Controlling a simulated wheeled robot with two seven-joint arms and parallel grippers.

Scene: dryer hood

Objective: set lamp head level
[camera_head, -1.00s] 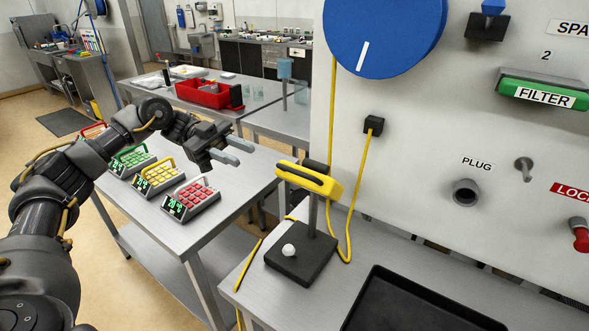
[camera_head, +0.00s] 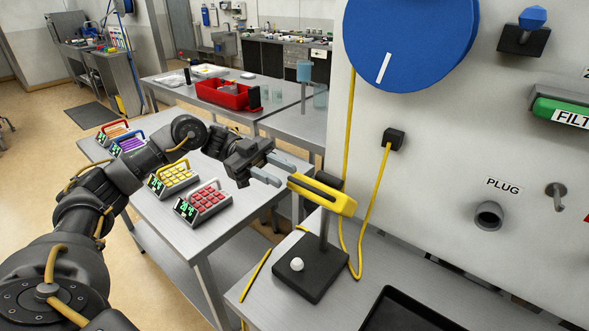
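The lamp head (camera_head: 322,195) is a yellow bar with a dark slot along its top. It sits on a grey post (camera_head: 324,228) above a black base (camera_head: 311,268) with a white knob (camera_head: 297,264). In the picture the bar slopes down to the right. My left gripper (camera_head: 297,176) is open, its two grey fingers pointing right at the bar's left end. Its fingertips are close to that end; I cannot tell whether they touch it. Nothing is between the fingers that I can make out. My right gripper is not in view.
A white panel with a large blue dial (camera_head: 410,40) and a plug socket (camera_head: 489,215) rises behind the lamp. A yellow cable (camera_head: 372,200) hangs beside it. A black tray (camera_head: 410,318) lies at front right. Keypads with handles, such as the red-keyed one (camera_head: 203,203), stand on the left table.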

